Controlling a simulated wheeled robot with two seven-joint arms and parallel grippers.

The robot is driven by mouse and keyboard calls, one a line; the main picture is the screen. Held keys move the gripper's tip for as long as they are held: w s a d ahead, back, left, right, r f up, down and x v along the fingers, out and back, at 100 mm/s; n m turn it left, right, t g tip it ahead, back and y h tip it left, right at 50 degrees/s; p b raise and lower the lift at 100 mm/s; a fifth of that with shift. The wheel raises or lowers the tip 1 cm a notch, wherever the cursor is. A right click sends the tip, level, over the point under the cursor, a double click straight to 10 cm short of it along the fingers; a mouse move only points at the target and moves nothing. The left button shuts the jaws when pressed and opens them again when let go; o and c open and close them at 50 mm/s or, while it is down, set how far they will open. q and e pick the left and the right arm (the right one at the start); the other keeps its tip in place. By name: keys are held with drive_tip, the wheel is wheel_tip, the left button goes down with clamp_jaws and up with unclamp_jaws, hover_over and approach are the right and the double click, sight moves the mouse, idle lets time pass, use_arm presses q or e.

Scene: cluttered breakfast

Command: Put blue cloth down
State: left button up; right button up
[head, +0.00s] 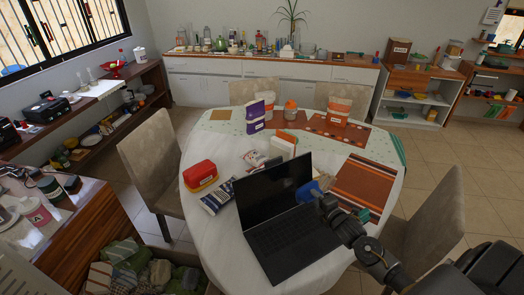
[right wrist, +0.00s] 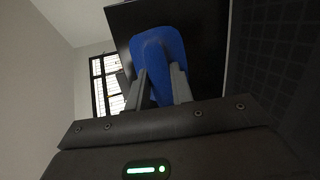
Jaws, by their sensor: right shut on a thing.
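The blue cloth (head: 308,191) is at the right edge of the laptop's screen in the head view. In the right wrist view the blue cloth (right wrist: 160,55) stands up between the fingers of my right gripper (right wrist: 162,88), in front of the dark laptop screen. My right gripper (head: 326,203) is shut on it. Whether the cloth touches the screen I cannot tell. The open black laptop (head: 275,200) stands on the round table (head: 215,240). My left gripper is not in view.
Left of the laptop are a red box (head: 200,175) and a dark packet (head: 217,196). Behind it stand a purple box (head: 255,116) and an orange-white book (head: 284,144). An orange striped placemat (head: 362,182) lies to the right. The table's front left is clear.

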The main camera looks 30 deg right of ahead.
use_arm(q)
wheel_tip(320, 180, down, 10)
drive_tip(key=b, duration=1)
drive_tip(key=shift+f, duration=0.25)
use_arm(e)
drive_tip(key=s+a+r+n+g+y, duration=0.2)
drive_tip(key=a+r+n+y, duration=0.1)
drive_tip(key=a, duration=0.5)
drive_tip(key=s+a+r+n+g+y, duration=0.2)
drive_tip(key=a+n+y, duration=0.3)
drive_tip(key=a, duration=0.3)
drive_tip(key=s+a+r+n+g+y, duration=0.2)
drive_tip(key=s+a+r+n+y, duration=0.1)
drive_tip(key=a, duration=0.5)
drive_tip(key=n+y, duration=0.1)
drive_tip(key=y, duration=0.1)
drive_tip(key=shift+s+r+y, duration=0.35)
drive_tip(key=shift+s+y, duration=0.05)
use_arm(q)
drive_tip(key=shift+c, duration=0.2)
